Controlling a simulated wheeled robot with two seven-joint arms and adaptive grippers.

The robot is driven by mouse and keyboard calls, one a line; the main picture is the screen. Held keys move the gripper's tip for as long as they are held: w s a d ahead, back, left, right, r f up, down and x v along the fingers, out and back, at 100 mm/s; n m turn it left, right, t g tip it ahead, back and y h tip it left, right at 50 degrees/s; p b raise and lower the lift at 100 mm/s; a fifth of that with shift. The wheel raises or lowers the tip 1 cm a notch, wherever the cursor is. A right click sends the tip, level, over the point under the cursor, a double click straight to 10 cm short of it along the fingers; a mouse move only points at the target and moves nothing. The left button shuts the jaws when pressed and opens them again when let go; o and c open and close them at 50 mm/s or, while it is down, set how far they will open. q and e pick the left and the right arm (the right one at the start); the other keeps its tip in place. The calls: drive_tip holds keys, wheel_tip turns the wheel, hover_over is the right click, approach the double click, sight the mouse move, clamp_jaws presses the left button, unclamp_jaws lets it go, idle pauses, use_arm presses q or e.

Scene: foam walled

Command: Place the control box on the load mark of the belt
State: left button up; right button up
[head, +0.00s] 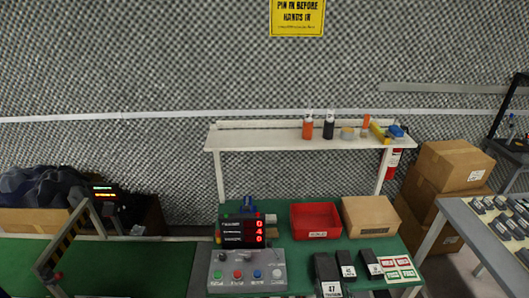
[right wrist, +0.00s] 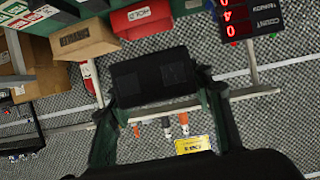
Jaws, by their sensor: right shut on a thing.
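The control box appears as a dark box (right wrist: 155,75) in the middle of the right wrist view, between the two fingers of my right gripper (right wrist: 158,94), which is shut on it. The box is clear of the bench there. In the head view, a larger dark box with a label reading 47 (head: 328,268) at the bottom edge seems to be this held one. The belt (head: 135,265) is the green surface at the lower left of the head view. I cannot make out a load mark on it. My left gripper is not in view.
The green bench holds a button panel (head: 247,271), a red display (head: 243,231), a red bin (head: 316,221) and a cardboard box (head: 370,216). Two more labelled dark boxes (head: 346,265) lie beside red and green cards. A metal frame (head: 62,240) crosses the belt.

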drive_tip(key=s+r, duration=0.2)
drive_tip(key=shift+s+d+r, duration=0.15)
drive_tip(key=shift+s, duration=0.25)
drive_tip(key=w+f, duration=0.9)
drive_tip(key=b, duration=0.2)
hover_over(312, 290)
drive_tip(key=s, duration=0.2)
wheel_tip(312, 290, down, 12)
drive_tip(key=r, duration=0.1)
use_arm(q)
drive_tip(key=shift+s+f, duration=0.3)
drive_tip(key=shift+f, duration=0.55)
use_arm(e)
drive_tip(key=shift+w+a+f, duration=0.2)
drive_tip(key=shift+a+f, duration=0.1)
drive_tip(key=shift+a, duration=0.1)
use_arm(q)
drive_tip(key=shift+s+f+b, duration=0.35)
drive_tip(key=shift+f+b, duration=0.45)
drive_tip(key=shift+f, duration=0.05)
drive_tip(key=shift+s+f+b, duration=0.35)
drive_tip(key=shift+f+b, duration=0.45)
use_arm(e)
drive_tip(key=shift+f, duration=4.75)
